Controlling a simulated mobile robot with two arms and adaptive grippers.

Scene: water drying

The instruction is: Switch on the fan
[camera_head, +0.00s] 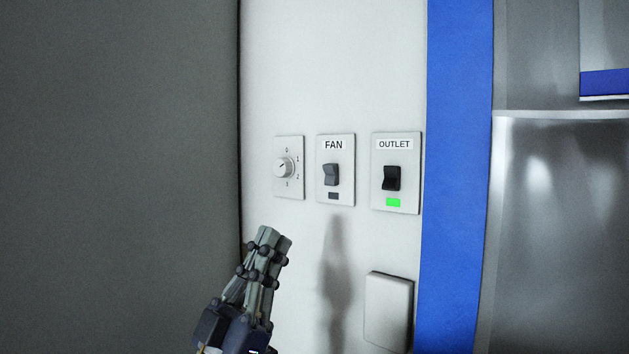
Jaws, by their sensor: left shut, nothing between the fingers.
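The fan switch (332,174) is a dark grey rocker on a light plate labelled FAN, on the white wall in the middle of the view. The small indicator (333,196) under it is dark. My left gripper (273,236) is below and to the left of the fan plate, pointing up. Its fingers are shut together with nothing between them, and they look apart from the switch. My right gripper is not in view.
A round dial (284,167) is left of the fan switch. Right of it is a black OUTLET switch (392,178) with a lit green indicator. A blank plate (389,311) sits lower right. A blue strip (456,180) and metal surfaces lie to the right; a dark grey panel (118,170) fills the left.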

